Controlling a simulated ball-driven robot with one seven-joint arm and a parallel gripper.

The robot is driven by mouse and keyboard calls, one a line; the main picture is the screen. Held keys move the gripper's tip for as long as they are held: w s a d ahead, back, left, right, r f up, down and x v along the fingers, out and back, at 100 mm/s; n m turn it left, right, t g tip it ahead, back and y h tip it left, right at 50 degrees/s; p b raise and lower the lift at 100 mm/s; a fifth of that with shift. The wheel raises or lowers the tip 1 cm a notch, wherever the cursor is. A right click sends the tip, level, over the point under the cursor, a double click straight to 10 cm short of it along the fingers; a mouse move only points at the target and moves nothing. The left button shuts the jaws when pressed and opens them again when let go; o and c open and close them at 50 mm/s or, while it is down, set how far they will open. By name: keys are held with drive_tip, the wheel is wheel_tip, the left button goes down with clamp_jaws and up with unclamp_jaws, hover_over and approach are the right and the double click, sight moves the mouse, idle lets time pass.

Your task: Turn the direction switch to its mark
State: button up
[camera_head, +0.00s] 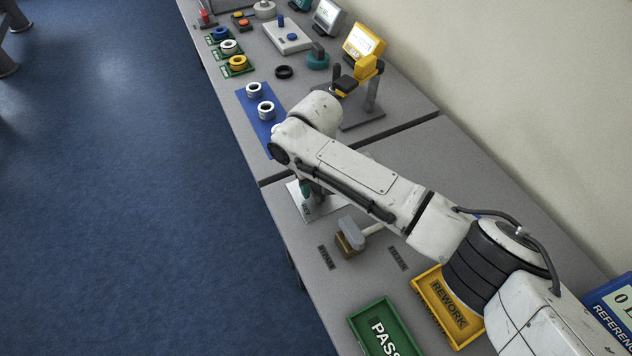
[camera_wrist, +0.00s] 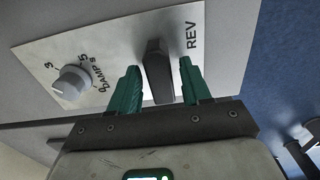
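The direction switch (camera_wrist: 158,72) is a dark, narrow knob on a pale plate (camera_wrist: 223,25) in the wrist view. The word REV is printed just to its right. My gripper (camera_wrist: 160,88) is open, with one teal finger on each side of the knob. A gap shows at the right finger; the left finger is very near the knob, and I cannot tell if it touches. In the head view my gripper (camera_head: 308,188) is over the pale plate (camera_head: 328,211), and my arm hides the switch there.
A grey dial (camera_wrist: 70,83) marked AMPS sits on the same plate, left of the switch. In the head view a grey and brown block-like tool (camera_head: 350,233), a green PASS tray (camera_head: 357,317) and a yellow REWORK tray (camera_head: 421,283) are nearby. Two white rings stand on a blue mat (camera_head: 247,104).

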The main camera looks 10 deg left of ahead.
clamp_jaws()
drive_tip(key=shift+n, duration=0.3)
drive_tip(key=n+p, duration=0.1)
drive_tip(key=n, duration=0.1)
drive_tip(key=shift+s+n, duration=0.1)
drive_tip(key=shift+n, duration=0.2)
drive_tip(key=n, duration=0.5)
drive_tip(key=shift+f, duration=0.1)
drive_tip(key=n, duration=0.4)
drive_tip(key=shift+n, duration=0.4)
drive_tip(key=n, duration=0.4)
drive_tip(key=shift+n, duration=0.4)
